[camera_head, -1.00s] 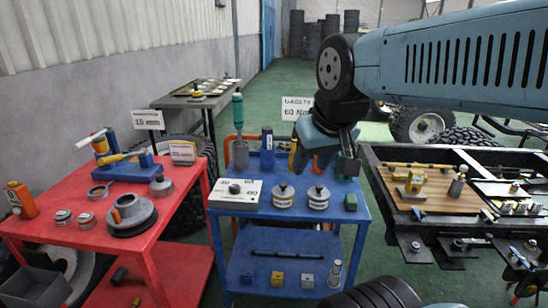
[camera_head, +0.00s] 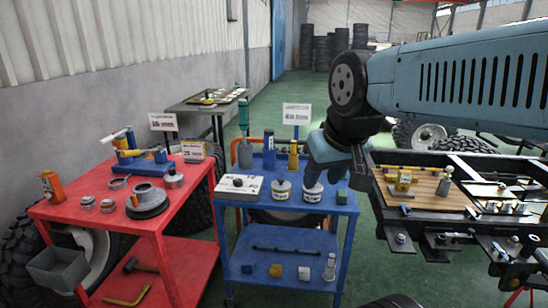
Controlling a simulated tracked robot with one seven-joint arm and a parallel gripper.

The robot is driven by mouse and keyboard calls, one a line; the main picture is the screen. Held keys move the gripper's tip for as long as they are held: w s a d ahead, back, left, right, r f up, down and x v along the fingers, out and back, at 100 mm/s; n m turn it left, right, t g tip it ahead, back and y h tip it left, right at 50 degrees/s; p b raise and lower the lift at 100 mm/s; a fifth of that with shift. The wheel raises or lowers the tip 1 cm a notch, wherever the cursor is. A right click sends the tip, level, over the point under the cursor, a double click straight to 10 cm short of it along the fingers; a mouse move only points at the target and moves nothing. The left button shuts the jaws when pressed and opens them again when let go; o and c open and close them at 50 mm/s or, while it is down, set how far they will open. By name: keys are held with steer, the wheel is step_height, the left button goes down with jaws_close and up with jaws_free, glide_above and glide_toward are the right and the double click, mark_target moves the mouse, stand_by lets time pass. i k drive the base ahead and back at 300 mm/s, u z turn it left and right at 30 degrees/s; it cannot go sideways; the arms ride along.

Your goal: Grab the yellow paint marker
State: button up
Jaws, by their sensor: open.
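A yellow upright marker-like item (camera_head: 293,155), which looks like the yellow paint marker, stands at the back of the blue cart's top (camera_head: 305,207), right of a blue bottle (camera_head: 269,150). My gripper (camera_head: 362,183) hangs over the cart's right side, to the right of the yellow item and apart from it. Its blue body and a dark finger show; the jaws are open and I see nothing held. My gripper hides part of the cart's back right corner.
On the blue cart are a green-handled tool (camera_head: 244,140), a white box (camera_head: 239,185), two round tins (camera_head: 281,189) and a small green block (camera_head: 342,196). A red cart (camera_head: 100,213) stands left, a dark frame with a wooden board (camera_head: 425,197) right.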

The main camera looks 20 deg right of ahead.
mark_target(293, 149)
steer(key=z, duration=0.2)
steer(key=i, duration=0.9)
steer(key=u, duration=0.1)
